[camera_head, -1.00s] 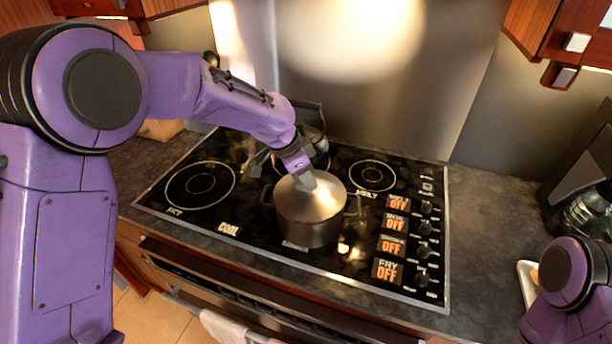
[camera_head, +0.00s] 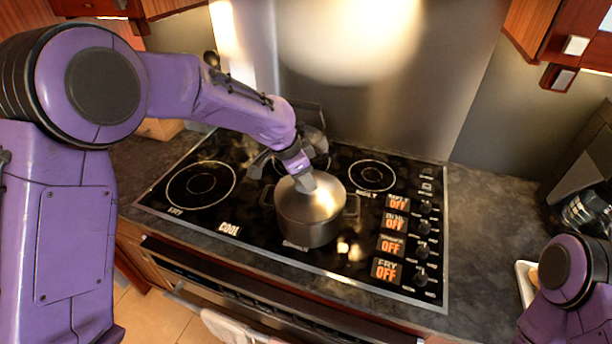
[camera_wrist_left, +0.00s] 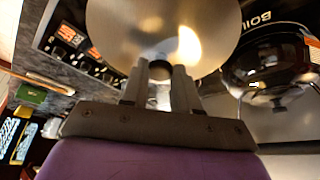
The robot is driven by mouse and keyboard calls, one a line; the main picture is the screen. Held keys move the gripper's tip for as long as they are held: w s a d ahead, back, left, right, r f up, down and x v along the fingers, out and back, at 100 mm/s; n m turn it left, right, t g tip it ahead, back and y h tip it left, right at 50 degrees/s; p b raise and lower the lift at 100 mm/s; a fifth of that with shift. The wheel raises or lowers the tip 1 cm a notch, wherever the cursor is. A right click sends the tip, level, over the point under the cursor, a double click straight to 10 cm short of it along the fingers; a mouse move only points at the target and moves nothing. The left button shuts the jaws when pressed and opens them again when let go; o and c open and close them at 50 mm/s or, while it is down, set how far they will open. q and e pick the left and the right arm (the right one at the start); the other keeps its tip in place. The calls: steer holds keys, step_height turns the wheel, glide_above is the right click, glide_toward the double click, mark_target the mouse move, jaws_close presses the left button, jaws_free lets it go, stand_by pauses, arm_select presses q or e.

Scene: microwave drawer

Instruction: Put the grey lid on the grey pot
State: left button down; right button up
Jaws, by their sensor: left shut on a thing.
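The grey pot (camera_head: 308,226) stands on the front middle of the black cooktop, with a handle on each side. The shiny grey lid (camera_head: 322,199) is over the pot's mouth and looks level with its rim; I cannot tell whether it is fully seated. My left gripper (camera_head: 305,183) is over the lid's middle, shut on its knob, which the fingers mostly hide. In the left wrist view the lid (camera_wrist_left: 200,25) fills the upper middle, with the dark knob between the fingers (camera_wrist_left: 160,80). My right gripper is out of view; only part of that arm shows at lower right.
The cooktop (camera_head: 240,205) has bare burner rings at left and back right, and knobs with OFF displays (camera_head: 391,245) at right. Another pot (camera_head: 313,140) stands behind the left gripper. A coffee maker (camera_head: 585,190) and a white tray (camera_head: 525,283) are at the right.

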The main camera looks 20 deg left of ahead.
arm_select(q)
steer(key=shift+f+p, duration=0.3)
steer(key=shift+f, duration=0.1)
stand_by(1.1)
steer(key=shift+c, duration=1.4)
jaws_free()
steer(key=shift+r+p, duration=0.45)
steer(key=shift+r, duration=0.65)
steer(key=shift+s+r, duration=0.1)
steer(key=shift+r, duration=2.3)
steer(key=shift+f, duration=0.1)
